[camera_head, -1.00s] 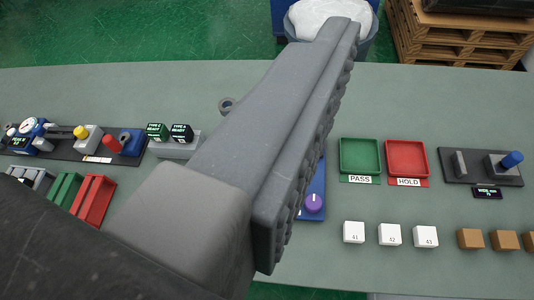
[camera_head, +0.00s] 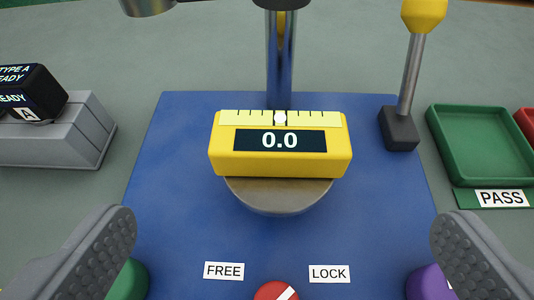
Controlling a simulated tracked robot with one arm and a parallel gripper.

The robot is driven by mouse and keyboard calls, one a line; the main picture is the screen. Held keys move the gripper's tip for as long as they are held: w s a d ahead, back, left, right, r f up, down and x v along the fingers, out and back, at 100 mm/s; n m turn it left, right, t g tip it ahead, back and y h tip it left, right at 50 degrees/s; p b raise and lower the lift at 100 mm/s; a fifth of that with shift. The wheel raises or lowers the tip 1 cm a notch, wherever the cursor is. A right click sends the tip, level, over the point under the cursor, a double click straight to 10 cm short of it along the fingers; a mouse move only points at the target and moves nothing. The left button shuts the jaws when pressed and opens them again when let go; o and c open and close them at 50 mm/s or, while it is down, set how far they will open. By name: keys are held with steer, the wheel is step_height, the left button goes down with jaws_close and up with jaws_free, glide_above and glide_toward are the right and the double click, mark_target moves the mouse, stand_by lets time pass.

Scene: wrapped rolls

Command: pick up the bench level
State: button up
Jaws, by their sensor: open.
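The bench level is a yellow block (camera_head: 280,165) with a dark display reading 0.0 and a pale scale along its top. It sits on a round brownish disc (camera_head: 280,198) on a blue base plate (camera_head: 175,190). My gripper (camera_head: 282,245) is open and empty. Its two ridged grey fingers show at the lower left and lower right, one to each side and on the near side of the level, not touching it.
A metal post (camera_head: 281,60) stands right behind the level. A lever with a yellow knob (camera_head: 424,14) rises at the right. FREE and LOCK labels, a red knob (camera_head: 276,291), a green knob (camera_head: 131,281) and a purple knob (camera_head: 428,284) are in front. A green tray (camera_head: 486,145) is at right.

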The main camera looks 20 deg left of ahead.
mark_target(280, 141)
steer(key=b+x, duration=0.1)
steer(key=x, duration=0.6)
steer(key=shift+f, duration=0.1)
steer(key=shift+w+a+f, duration=0.1)
steer(key=shift+w+f, duration=0.3)
steer(key=b+x, duration=0.1)
steer(key=x, duration=0.3)
steer(key=shift+f+b, duration=0.15)
steer(key=shift+b, duration=0.15)
steer(key=c, duration=0.9)
